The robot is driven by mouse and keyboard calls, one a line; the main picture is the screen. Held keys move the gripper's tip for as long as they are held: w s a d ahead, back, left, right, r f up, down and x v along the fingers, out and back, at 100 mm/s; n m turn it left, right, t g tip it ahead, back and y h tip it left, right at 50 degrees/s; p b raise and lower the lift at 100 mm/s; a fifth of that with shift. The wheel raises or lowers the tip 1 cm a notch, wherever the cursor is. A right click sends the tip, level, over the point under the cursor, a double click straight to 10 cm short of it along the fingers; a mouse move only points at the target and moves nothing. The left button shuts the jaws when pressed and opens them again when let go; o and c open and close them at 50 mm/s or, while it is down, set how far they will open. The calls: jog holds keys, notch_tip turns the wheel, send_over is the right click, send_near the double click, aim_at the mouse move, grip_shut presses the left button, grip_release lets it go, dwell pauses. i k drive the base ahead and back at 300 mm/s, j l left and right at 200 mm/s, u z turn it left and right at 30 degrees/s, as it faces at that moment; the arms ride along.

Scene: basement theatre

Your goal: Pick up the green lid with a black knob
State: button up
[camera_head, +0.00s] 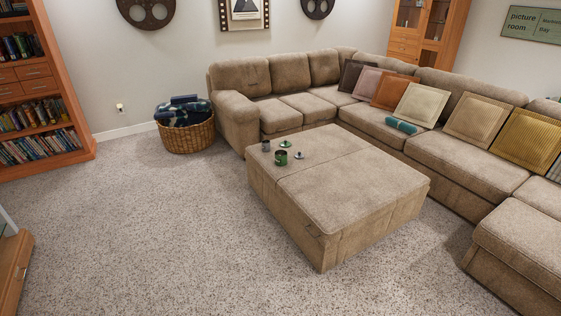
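Two small lids lie on the top of the beige ottoman (355,185), near its far left corner. One lid (285,144) is behind and the other lid (299,156) is in front and to the right. Both look greenish with a small raised knob; they are too small to tell which is green with a black knob. A green pot or mug (281,158) stands just left of the front lid. A grey cup (266,145) stands to the left of the rear lid. My gripper is not in view.
A large beige sectional sofa (460,160) wraps the back and right of the ottoman. A wicker basket (188,136) stands by the wall, and a bookcase (85,120) is at the left. The carpet (160,230) left of and before the ottoman is clear.

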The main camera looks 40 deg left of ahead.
aim_at(285, 144)
jog(key=i+j+u, duration=0.75)
jog(key=i+j, duration=0.15)
jog(key=i+j+u, duration=0.2)
jog(key=i+u, duration=0.2)
jog(key=i, duration=0.15)
jog(key=i+j+u, duration=0.1)
jog(key=i+u, duration=0.3)
jog(key=i, duration=2.1)
jog(key=i+j+z, duration=0.1)
jog(key=i+z, duration=0.35)
jog(key=i+j+z, duration=0.4)
jog(key=i, duration=0.15)
jog(key=i+j+z, duration=0.3)
jog(key=i+z, duration=0.15)
jog(key=i+j+z, duration=0.45)
jog(key=j, duration=0.15)
